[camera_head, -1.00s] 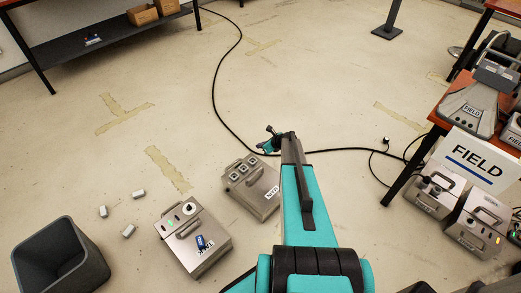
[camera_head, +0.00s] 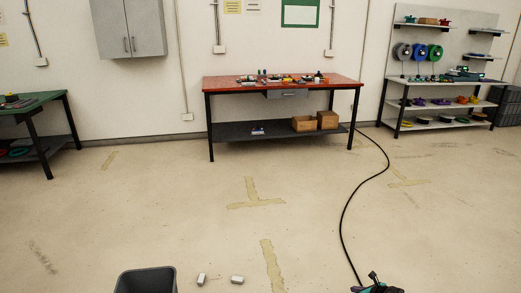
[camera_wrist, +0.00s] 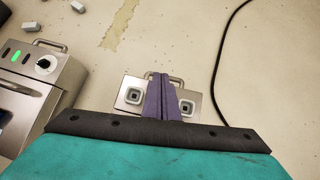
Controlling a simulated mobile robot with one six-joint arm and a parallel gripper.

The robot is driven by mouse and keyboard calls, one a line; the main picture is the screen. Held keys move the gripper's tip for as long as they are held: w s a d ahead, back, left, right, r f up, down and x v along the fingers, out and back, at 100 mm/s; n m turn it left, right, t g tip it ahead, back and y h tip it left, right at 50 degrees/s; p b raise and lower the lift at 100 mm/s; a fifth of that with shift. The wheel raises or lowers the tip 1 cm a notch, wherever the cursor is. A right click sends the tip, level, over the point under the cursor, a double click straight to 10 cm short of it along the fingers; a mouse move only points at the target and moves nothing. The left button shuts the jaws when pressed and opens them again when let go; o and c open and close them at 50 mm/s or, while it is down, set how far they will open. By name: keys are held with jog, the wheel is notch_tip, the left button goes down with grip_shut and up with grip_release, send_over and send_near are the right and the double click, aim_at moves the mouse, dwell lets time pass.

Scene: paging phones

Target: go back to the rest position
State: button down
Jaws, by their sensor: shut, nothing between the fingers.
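My gripper (camera_wrist: 163,98) is in the middle of the wrist view, its two purple fingers together with nothing between them. Behind the fingers a silver box (camera_wrist: 133,97) with square sockets and a handle lies on the floor, partly hidden by them. A second silver box (camera_wrist: 33,88) with a green light and a round knob stands at the left of that view. In the head view only a small part of my arm's end shows at the bottom edge; the fingers cannot be made out there.
A dark bin (camera_head: 146,281) and two small light blocks (camera_head: 237,280) are at the bottom of the head view. A black cable (camera_head: 343,215) runs over the floor. A red-topped bench (camera_head: 230,84), a green table (camera_head: 40,99) and shelves (camera_head: 420,122) stand farther back. The middle floor is clear.

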jog(key=s+a+f+n+g+y+p, duration=0.1)
jog(key=s+a+n, duration=0.15)
jog(key=a, duration=0.75)
jog(key=s+a+n+g+y+p, duration=0.15)
jog(key=s+a, duration=0.25)
jog(key=a, duration=0.6)
jog(key=s+a+n+g+p, duration=0.1)
jog(key=s+a+n+g, duration=0.3)
jog(key=s+a+n, duration=0.55)
jog(key=s+a+r+n+g+h+p, duration=0.1)
jog(key=s+a+n+g, duration=0.15)
jog(key=s, duration=0.75)
jog(key=s+a+r+n+g+h, duration=0.1)
jog(key=s+a+n, duration=0.25)
jog(key=s, duration=0.65)
jog(key=s+d+r+n+g+h, duration=0.1)
jog(key=s+d+r+n, duration=0.1)
jog(key=s+n, duration=0.3)
jog(key=s+d+r+n+g+h, duration=0.2)
jog(key=s+d+n, duration=0.2)
jog(key=s+n, duration=0.2)
jog(key=shift+s+d+r+n+g, duration=0.25)
jog(key=shift+s+r+n+g, duration=0.1)
jog(key=shift+n, duration=0.6)
jog(key=shift+w+h, duration=0.1)
jog(key=shift+h, duration=0.15)
